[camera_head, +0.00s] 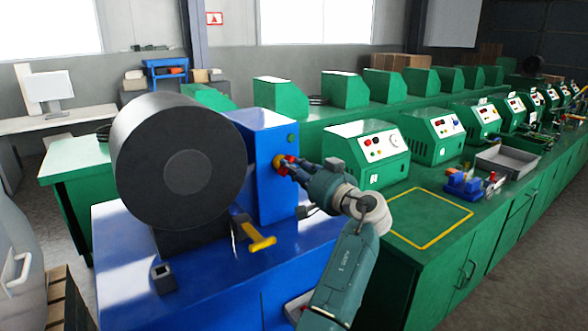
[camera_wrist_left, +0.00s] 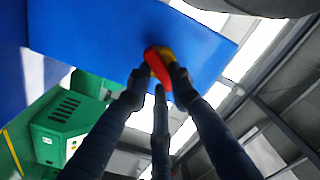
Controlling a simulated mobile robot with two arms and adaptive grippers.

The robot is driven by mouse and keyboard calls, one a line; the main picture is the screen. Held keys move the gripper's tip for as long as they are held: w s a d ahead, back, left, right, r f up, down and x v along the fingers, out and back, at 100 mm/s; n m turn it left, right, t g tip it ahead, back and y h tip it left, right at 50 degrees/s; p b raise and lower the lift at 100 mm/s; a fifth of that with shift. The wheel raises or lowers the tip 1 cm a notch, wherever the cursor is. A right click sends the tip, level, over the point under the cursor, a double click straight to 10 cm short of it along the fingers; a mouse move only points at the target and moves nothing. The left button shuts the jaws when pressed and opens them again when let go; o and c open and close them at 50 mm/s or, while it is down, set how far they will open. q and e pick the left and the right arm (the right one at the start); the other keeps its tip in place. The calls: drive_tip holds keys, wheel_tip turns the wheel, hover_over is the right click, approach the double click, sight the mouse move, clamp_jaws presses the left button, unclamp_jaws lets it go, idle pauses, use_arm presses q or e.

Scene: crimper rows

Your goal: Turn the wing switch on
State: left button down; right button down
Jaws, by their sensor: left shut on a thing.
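The wing switch (camera_head: 279,161) is a red handle on a yellow base, on the face of a blue box at the centre of the head view. It also shows in the left wrist view (camera_wrist_left: 156,62), with its red wing slanting down to the right. My left gripper (camera_head: 292,170) is at the switch, its fingers shut on the red wing. In the left wrist view the gripper (camera_wrist_left: 160,82) has dark fingers on both sides of the wing and a third finger below. The fingers partly hide the wing. My right gripper is not in view.
The blue box (camera_head: 250,190) stands on a blue machine beside a big dark drum (camera_head: 165,130). A yellow-handled lever (camera_head: 260,243) sits below the switch. Green benches with several green control boxes (camera_head: 366,155) run to the right. A yellow-outlined area (camera_head: 430,217) on the near bench is bare.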

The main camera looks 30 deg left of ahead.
use_arm(q)
drive_tip(key=shift+a+f+m+p, duration=0.1)
drive_tip(key=shift+m+p, duration=1.2)
drive_tip(key=shift+m, duration=1.45)
drive_tip(key=shift+f+m+p, duration=0.1)
drive_tip(key=shift+m+p, duration=1.15)
drive_tip(key=shift+m, duration=1.5)
drive_tip(key=c, duration=1.6)
unclamp_jaws()
drive_tip(key=shift+o, duration=0.3)
drive_tip(key=shift+f, duration=0.15)
